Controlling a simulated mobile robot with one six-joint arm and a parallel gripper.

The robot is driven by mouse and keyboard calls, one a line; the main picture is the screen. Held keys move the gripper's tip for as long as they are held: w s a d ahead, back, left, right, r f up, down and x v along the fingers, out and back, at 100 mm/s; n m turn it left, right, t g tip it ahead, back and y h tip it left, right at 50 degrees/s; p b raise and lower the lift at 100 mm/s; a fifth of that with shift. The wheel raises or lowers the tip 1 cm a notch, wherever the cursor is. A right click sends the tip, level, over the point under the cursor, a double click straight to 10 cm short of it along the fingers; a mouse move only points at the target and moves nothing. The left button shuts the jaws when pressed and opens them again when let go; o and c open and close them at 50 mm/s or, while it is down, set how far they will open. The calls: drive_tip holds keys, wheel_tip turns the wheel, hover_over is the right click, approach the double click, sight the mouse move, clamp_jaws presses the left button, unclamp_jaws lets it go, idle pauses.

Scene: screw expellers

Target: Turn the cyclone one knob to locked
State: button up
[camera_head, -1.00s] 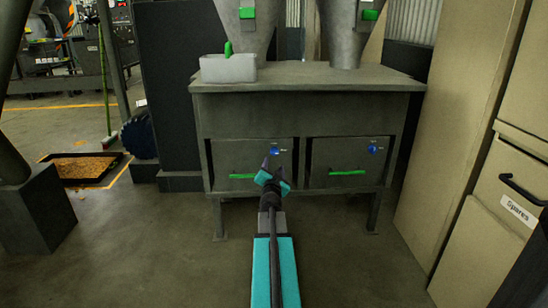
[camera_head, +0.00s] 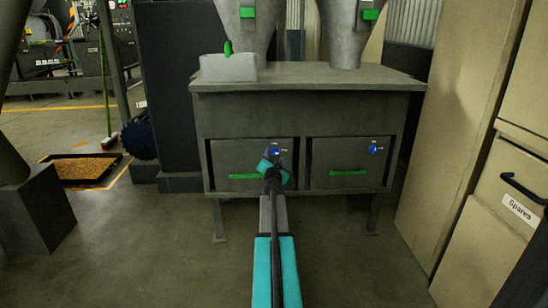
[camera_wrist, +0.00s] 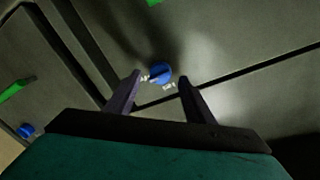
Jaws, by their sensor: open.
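A small blue knob (camera_wrist: 160,70) sits on a grey panel in the wrist view, with small white lettering beside it that is too small to read. It is the left knob (camera_head: 275,152) on the cabinet in the head view. My gripper (camera_wrist: 160,77) is open, its two dark fingertips on either side of the knob; contact is not visible. In the head view my gripper (camera_head: 274,163) is in front of the left drawer's upper right part. A second blue knob (camera_head: 373,149) is on the right drawer; it also shows in the wrist view (camera_wrist: 26,130).
The grey cabinet (camera_head: 300,120) has a left drawer with a green handle (camera_head: 245,176) and a right drawer with another (camera_head: 348,172). A grey tub (camera_head: 228,68) and metal funnels stand on top. Beige cabinets (camera_head: 460,130) stand close on the right. Floor is open in front.

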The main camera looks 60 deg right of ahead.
sight(274, 150)
drive_tip(key=shift+x, duration=1.15)
